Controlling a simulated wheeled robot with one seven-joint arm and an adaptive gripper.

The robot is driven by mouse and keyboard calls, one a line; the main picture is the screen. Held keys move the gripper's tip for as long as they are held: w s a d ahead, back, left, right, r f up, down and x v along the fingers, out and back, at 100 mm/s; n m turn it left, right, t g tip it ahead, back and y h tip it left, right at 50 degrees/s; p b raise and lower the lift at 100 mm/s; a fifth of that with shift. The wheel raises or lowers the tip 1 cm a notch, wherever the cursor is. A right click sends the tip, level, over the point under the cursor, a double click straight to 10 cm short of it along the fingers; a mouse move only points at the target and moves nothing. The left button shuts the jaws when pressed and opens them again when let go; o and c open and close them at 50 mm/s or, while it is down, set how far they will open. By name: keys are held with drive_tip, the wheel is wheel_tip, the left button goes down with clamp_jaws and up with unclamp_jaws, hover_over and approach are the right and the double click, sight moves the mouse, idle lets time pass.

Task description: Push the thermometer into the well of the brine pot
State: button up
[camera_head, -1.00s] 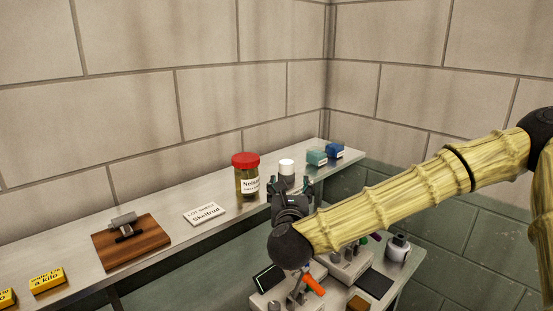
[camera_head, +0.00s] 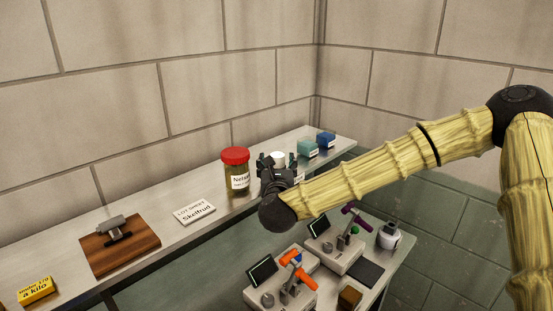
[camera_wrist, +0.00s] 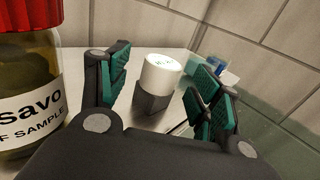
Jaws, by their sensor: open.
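My gripper (camera_head: 277,165) is over the shelf, beside a jar with a red lid. In the wrist view my gripper (camera_wrist: 164,82) is open, with green finger pads spread apart. A small object with a white cap and a dark grey faceted body (camera_wrist: 152,100) stands upright in the gap between the fingers. Its white cap also shows in the head view (camera_head: 278,157). I cannot tell whether the fingers touch it. I cannot identify a thermometer or the brine pot's well for certain. A white and dark pot (camera_head: 389,237) stands on the lower table at right.
The red-lidded jar (camera_head: 235,170) stands close at left; it fills the left of the wrist view (camera_wrist: 28,95). A teal box (camera_head: 307,148) and blue box (camera_head: 326,140) lie beyond. Machines with orange (camera_head: 291,257) and purple (camera_head: 352,213) handles stand on the lower table.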

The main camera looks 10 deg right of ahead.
sight(278, 161)
drive_tip(key=shift+w+d+r+p, duration=0.15)
drive_tip(key=shift+r+p, duration=0.2)
drive_tip(key=shift+r, duration=0.1)
drive_tip(key=shift+w+d+p, duration=0.1)
drive_tip(key=shift+w+p, duration=0.15)
drive_tip(key=shift+p, duration=0.1)
drive_tip(key=w, duration=0.1)
drive_tip(key=w+p, duration=0.1)
drive_tip(key=w, duration=0.1)
drive_tip(key=shift+d+f, duration=0.2)
drive_tip(key=shift+f, duration=0.2)
drive_tip(key=shift+s+r, duration=0.1)
drive_tip(key=shift+s, duration=0.15)
drive_tip(key=shift+w, duration=0.15)
drive_tip(key=c, duration=1.1)
